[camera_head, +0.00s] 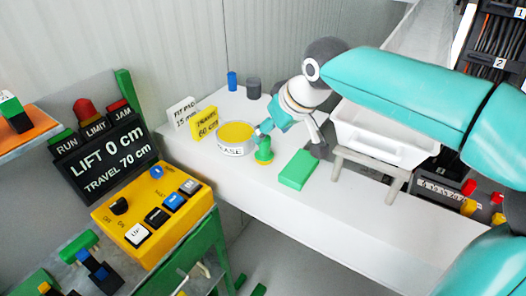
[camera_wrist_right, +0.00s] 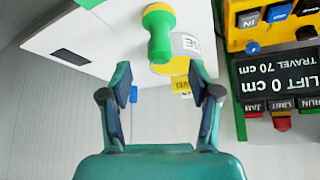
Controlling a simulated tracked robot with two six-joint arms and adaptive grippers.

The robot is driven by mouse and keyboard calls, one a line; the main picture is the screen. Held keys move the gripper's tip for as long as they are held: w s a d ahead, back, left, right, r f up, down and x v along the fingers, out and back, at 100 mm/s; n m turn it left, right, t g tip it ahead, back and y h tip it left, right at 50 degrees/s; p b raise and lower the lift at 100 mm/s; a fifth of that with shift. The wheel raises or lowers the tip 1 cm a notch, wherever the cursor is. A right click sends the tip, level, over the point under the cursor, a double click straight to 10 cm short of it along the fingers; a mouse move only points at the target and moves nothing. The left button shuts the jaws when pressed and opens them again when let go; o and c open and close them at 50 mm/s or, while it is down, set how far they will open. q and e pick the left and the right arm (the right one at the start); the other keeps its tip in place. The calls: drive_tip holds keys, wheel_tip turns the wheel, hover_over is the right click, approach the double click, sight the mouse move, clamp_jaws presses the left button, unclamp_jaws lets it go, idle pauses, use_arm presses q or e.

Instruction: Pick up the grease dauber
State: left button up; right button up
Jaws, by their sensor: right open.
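The grease dauber (camera_head: 264,152) has a green handle and stands on the white bench, right beside the grease tub (camera_head: 237,139). In the right wrist view the dauber (camera_wrist_right: 159,35) shows a yellow band at its top end and lies just beyond my fingertips, roughly centred between them. The tub (camera_wrist_right: 184,55) is partly behind it there. My right gripper (camera_head: 290,130) is open and empty, above and close to the dauber; it also shows in the right wrist view (camera_wrist_right: 160,85). I see no contact with the dauber. My left gripper is not in view.
A green block (camera_head: 298,170) lies right of the dauber. A white tray (camera_head: 385,138) on a stand is farther right. Small signs (camera_head: 204,122), a blue cylinder (camera_head: 232,81) and a grey one (camera_head: 253,88) stand behind. A yellow control box (camera_head: 150,213) is at left. The front bench is clear.

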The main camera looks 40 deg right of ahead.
sight(267, 139)
drive_tip(key=shift+p+x, duration=0.35)
drive_tip(key=shift+x, duration=2.95)
drive_tip(key=shift+s+f, duration=0.1)
drive_tip(key=shift+s, duration=0.15)
drive_tip(key=shift+c, duration=0.3)
clamp_jaws()
